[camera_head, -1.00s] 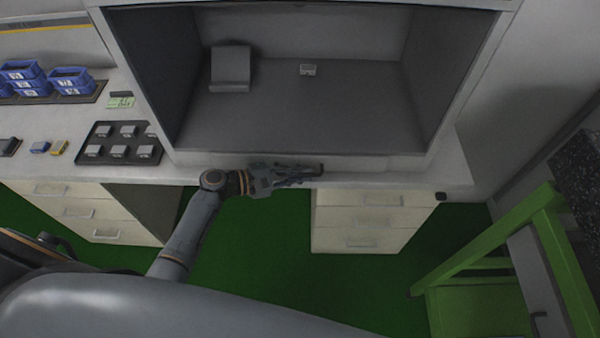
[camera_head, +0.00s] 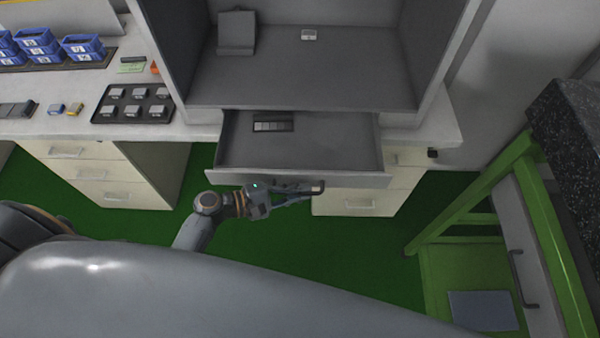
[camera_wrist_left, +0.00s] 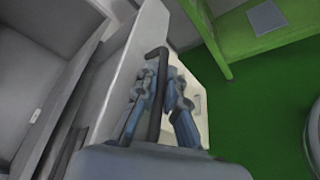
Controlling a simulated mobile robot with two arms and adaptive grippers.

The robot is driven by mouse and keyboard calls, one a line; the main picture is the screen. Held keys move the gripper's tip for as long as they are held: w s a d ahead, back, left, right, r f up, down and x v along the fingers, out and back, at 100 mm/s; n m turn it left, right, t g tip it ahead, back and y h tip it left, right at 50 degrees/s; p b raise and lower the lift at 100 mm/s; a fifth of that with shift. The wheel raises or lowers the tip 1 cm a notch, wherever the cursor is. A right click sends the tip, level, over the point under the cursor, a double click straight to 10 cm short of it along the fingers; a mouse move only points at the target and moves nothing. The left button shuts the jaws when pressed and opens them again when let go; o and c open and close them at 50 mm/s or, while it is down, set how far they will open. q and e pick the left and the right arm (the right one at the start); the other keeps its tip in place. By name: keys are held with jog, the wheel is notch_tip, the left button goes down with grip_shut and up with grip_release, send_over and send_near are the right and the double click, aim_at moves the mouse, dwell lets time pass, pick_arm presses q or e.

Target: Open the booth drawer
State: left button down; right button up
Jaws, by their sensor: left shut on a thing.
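The booth drawer (camera_head: 345,148) is pulled out below the grey booth (camera_head: 350,85) in the head view, with its inside open to sight. A small dark flat item with a light part (camera_head: 272,126) lies at the drawer's back. My left gripper (camera_head: 305,191) is at the drawer's front face. In the left wrist view its fingers (camera_wrist_left: 160,85) are closed around the dark bar handle (camera_wrist_left: 157,110) of the drawer. My right gripper is not in view.
A black tray of small grey parts (camera_head: 105,119) and blue bins (camera_head: 83,47) are on the counter at left. Cabinet drawers (camera_head: 357,203) stand below the counter. A green frame (camera_head: 478,190) stands at right. Green floor (camera_head: 290,235) is free around my arm.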

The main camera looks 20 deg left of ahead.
pick_arm(q)
jog(key=shift+s+d, duration=0.3)
jog(key=shift+s, duration=0.65)
jog(key=shift+s+d, duration=0.25)
jog(key=shift+s, duration=0.7)
jog(key=c, duration=1.7)
grip_release()
jog(key=v, duration=1.2)
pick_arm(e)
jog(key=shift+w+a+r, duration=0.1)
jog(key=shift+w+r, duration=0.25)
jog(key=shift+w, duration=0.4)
